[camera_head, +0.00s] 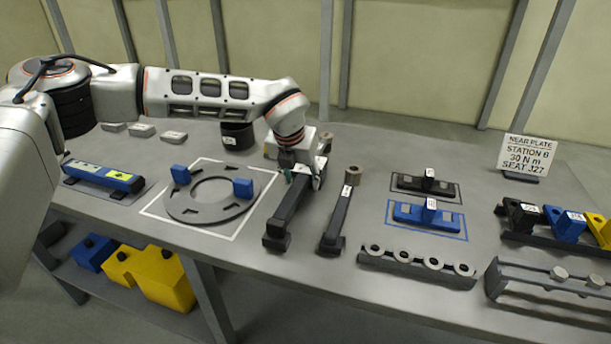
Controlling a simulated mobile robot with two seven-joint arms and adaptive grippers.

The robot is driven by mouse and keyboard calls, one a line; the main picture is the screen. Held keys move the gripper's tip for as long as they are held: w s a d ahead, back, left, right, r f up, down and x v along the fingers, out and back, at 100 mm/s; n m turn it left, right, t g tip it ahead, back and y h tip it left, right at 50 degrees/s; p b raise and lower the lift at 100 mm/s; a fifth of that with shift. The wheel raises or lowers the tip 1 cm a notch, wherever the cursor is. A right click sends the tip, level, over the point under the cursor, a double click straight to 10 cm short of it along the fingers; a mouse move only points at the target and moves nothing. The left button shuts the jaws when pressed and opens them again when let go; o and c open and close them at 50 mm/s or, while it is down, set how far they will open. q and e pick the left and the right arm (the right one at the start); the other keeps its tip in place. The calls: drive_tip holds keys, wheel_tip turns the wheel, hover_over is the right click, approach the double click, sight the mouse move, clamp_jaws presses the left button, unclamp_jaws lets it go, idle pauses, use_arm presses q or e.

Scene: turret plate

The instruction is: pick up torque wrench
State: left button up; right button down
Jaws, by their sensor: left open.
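Two long dark wrench-like bars lie side by side in the middle of the table. The left, thicker bar (288,214) runs from below my left gripper toward the table's front edge. The right, slimmer bar (337,217) carries a white label and has a brown-grey cylinder (351,174) at its far end. I cannot tell for sure which one is the torque wrench. My left gripper (302,180) is open, pointing down over the far part of the left bar, and hides that end. I cannot tell whether its fingers touch the bar. My right gripper is not in view.
A grey ring plate (194,209) with blue blocks lies left of the bars. Blue and black fixtures (430,215), a rack of rings (417,266) and a sign (525,156) are to the right. Yellow and blue bins (163,277) sit on the lower shelf.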

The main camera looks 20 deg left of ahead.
use_arm(q)
clamp_jaws()
drive_tip(key=shift+w+r, duration=0.1)
drive_tip(key=shift+r, duration=0.1)
drive_tip(key=shift+r, duration=0.1)
